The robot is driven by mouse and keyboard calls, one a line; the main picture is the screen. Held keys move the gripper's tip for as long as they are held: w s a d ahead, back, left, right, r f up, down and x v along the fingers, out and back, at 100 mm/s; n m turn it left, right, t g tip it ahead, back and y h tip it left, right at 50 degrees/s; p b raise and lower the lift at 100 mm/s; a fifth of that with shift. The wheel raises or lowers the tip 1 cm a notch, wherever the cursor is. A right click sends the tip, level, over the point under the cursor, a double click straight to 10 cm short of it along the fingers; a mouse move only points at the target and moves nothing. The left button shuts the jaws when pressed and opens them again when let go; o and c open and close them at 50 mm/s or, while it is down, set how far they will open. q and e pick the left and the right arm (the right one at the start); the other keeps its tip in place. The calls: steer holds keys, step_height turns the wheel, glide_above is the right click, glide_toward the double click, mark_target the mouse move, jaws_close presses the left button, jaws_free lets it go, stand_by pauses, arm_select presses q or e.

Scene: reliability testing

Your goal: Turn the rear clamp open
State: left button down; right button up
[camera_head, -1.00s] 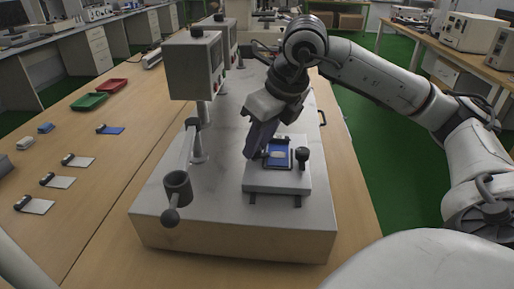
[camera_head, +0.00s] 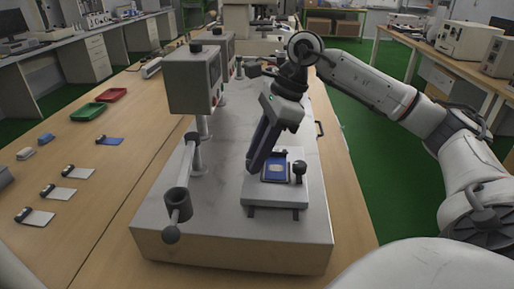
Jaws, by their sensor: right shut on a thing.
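The test fixture is a pale plate (camera_head: 275,195) on the grey machine top, with a blue card-like part (camera_head: 275,173) in its seat. A black-knobbed clamp (camera_head: 299,171) stands upright at the plate's right edge. My right gripper (camera_head: 253,165) reaches down from behind, its long dark fingers at the left rear of the blue part. It is shut on the rear clamp, which the fingers hide almost wholly. My left gripper is not in view.
A grey display box (camera_head: 194,82) on a post and a lever with a round knob (camera_head: 178,205) stand left of the fixture. Red (camera_head: 111,95) and green (camera_head: 88,112) trays and several small parts lie on the wooden table at left.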

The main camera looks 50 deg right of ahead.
steer(key=shift+r+n+g+p, duration=0.25)
steer(key=shift+n+p, duration=0.2)
steer(key=shift+n, duration=0.35)
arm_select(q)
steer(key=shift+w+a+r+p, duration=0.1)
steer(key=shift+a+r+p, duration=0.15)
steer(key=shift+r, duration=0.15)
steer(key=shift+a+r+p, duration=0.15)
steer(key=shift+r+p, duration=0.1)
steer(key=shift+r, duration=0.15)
arm_select(e)
steer(key=shift+w+d+f+n+g, duration=0.15)
steer(key=shift+n+g, duration=0.2)
steer(key=shift+n, duration=0.45)
steer(key=shift+y, duration=0.3)
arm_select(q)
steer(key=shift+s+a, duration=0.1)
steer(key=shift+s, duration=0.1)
arm_select(e)
steer(key=o, duration=1)
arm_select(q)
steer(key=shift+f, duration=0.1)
arm_select(e)
steer(key=shift+o, duration=0.2)
